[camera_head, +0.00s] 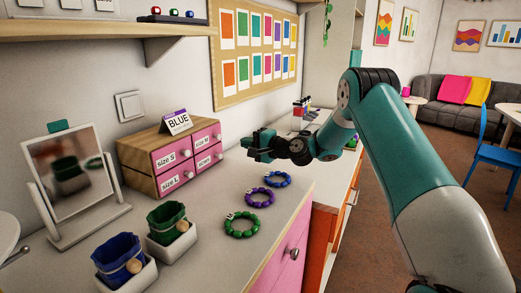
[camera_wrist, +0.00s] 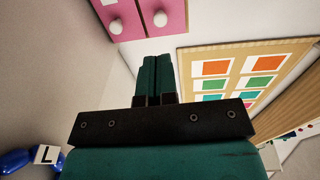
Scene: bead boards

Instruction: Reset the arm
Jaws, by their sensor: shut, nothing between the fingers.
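My gripper (camera_head: 251,149) is at the left end of my teal arm in the head view. It hangs over the counter, to the right of the pink-fronted drawer box (camera_head: 144,164) and apart from it. In the wrist view my gripper (camera_wrist: 156,60) has its two teal fingers together, with nothing between them. The pink drawers (camera_wrist: 127,18) show past the fingertips at the top of the wrist view. The arm reaches in from the right and is bent at the elbow.
Blue, purple and green bead bracelets (camera_head: 242,224) lie near the counter's front edge. Two white trays hold a blue bag (camera_head: 115,258) and a green bag (camera_head: 167,222). A mirror (camera_head: 105,178) stands at left.

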